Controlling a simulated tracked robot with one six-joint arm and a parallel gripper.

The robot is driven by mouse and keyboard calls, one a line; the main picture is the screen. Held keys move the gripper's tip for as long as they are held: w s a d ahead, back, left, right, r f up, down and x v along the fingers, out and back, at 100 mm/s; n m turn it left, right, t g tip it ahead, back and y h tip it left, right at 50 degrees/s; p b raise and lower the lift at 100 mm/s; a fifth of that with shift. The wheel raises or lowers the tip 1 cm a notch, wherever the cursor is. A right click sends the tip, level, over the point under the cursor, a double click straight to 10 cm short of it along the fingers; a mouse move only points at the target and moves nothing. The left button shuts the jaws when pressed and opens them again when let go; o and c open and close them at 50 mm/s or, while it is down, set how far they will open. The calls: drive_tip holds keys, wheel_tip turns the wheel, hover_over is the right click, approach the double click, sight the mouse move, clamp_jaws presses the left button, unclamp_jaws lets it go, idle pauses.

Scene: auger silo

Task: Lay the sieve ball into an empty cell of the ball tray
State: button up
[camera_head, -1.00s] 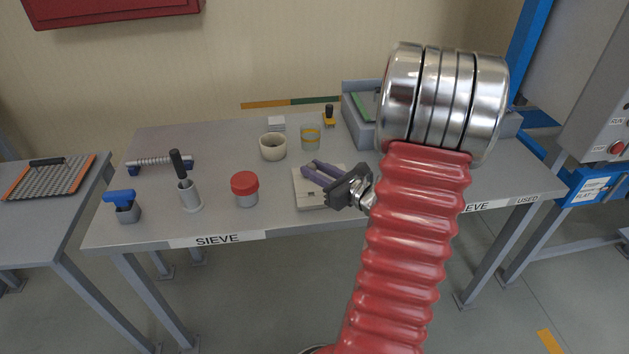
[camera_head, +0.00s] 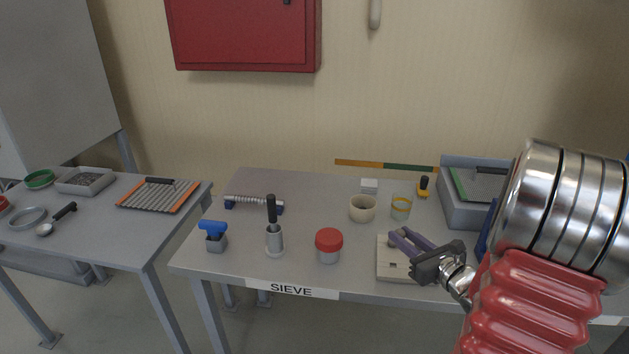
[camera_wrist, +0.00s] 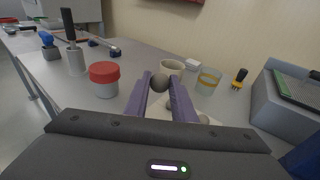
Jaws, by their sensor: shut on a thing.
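My gripper (camera_head: 394,237) has purple fingers and is shut on the small grey sieve ball (camera_wrist: 159,83), which shows between the fingertips in the wrist view. The fingers hide the ball in the head view. A flat cream block (camera_head: 391,272), which looks like the ball tray, lies under my gripper near the table's front edge. My gripper covers much of it, and I cannot tell which of its cells are empty. Whether the ball touches the tray cannot be told.
A red-lidded jar (camera_head: 328,245) stands left of the tray. A cream ring-shaped cup (camera_head: 362,209) and a yellow-banded glass (camera_head: 401,207) stand behind. A grey box with a green-edged screen (camera_head: 461,211) is at the back right. A black-handled tool in a holder (camera_head: 274,238) is further left.

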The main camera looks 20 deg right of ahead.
drive_tip(key=w+a+f+n+y, duration=0.1)
drive_tip(key=w+a, duration=0.2)
drive_tip(key=a, duration=0.8)
drive_tip(key=w+a+f+n+y, duration=0.1)
drive_tip(key=w+a, duration=0.3)
drive_tip(key=a, duration=0.7)
drive_tip(key=w+a+f+n+y, duration=0.1)
drive_tip(key=w+a+y, duration=0.2)
drive_tip(key=a, duration=0.8)
drive_tip(key=shift+w+a+n+g, duration=0.15)
drive_tip(key=shift+w+n+g, duration=0.2)
drive_tip(key=shift+w, duration=0.25)
